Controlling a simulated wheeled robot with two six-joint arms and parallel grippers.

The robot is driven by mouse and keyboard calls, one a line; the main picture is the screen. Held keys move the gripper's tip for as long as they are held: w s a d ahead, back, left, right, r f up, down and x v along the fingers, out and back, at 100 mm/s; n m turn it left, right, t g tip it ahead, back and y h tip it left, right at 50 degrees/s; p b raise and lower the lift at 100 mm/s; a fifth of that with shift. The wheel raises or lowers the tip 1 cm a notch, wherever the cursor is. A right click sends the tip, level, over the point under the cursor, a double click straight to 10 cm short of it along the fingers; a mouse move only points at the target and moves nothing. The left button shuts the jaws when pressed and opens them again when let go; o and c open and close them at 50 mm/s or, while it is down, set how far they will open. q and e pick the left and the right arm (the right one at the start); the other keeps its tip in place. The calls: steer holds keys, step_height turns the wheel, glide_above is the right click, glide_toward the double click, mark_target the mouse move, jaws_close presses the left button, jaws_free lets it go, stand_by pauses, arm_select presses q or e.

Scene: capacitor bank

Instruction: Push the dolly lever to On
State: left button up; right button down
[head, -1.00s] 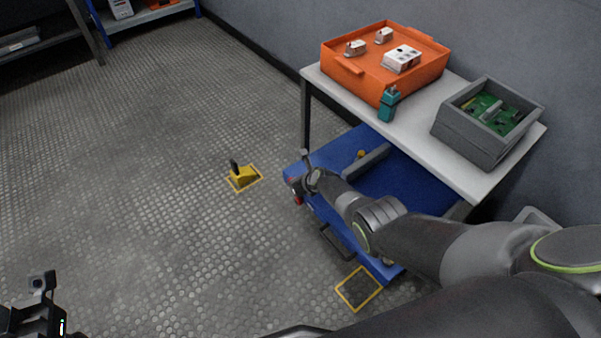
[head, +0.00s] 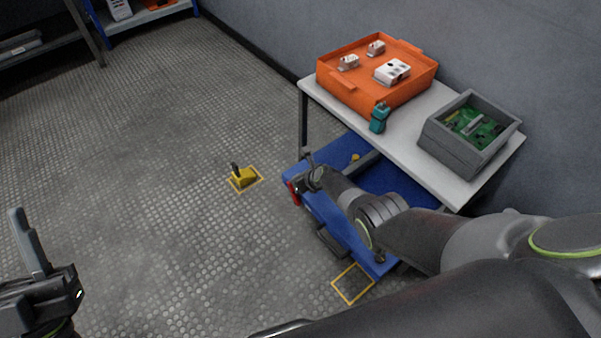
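The blue dolly (head: 338,228) stands partly under the white table. A dark bar (head: 330,243) sticks out from its near side. A small red part (head: 293,192) shows at its left corner, beside my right gripper (head: 305,176); I cannot tell whether this is the lever. No On marking can be read. My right gripper is at that corner, largely hidden by its own wrist, with a dark finger pointing up; touch and opening are unclear. My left gripper (head: 48,262) is at the lower left, far from the dolly, with one finger upright; its opening is unclear.
The white table (head: 410,137) holds an orange tray (head: 347,91) with white parts, a teal device (head: 379,118) and a grey box (head: 449,149) of green boards. A yellow wedge (head: 244,177) stands on the floor. An outlined floor square (head: 352,284) is near the dolly.

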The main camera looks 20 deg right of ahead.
arm_select(q)
steer(key=w+a+f+n+g+y+p, duration=0.2)
steer(key=w+f+n+g, duration=0.2)
steer(key=f+g, duration=0.6)
steer(key=shift+w+a+f+y, duration=0.2)
steer(key=shift+f+y, duration=0.1)
steer(key=shift+f, duration=2.1)
